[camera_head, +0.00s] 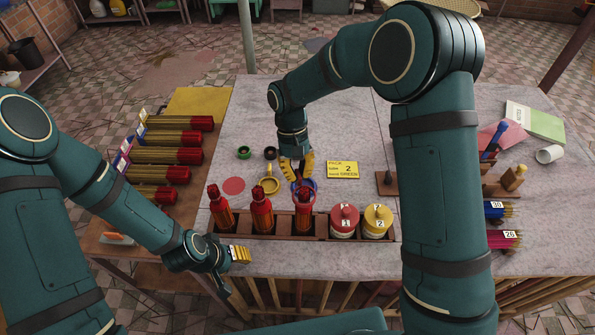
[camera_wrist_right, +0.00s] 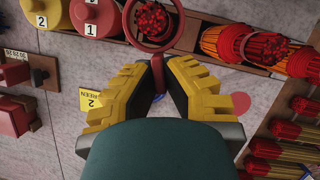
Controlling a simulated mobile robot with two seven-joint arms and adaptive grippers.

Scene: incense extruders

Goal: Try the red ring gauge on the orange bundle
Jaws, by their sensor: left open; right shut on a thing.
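My right gripper (camera_head: 298,172) is shut on the handle of the red ring gauge (camera_head: 297,187), behind the rack. The right wrist view also shows the ring (camera_wrist_right: 178,31) with a red-tipped bundle (camera_wrist_right: 152,20) inside its outline. That bundle (camera_head: 303,212) stands upright in the rack's third slot. I cannot tell how snugly the ring fits or how far down it sits. Two similar bundles with orange sides, (camera_head: 262,215) and (camera_head: 223,213), stand to its left. My left gripper (camera_head: 241,254) is open and empty, in front of the rack's left part.
The wooden rack (camera_head: 329,227) also holds a red jar (camera_head: 344,220) and a yellow jar (camera_head: 377,218). Bundles lie left and right.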

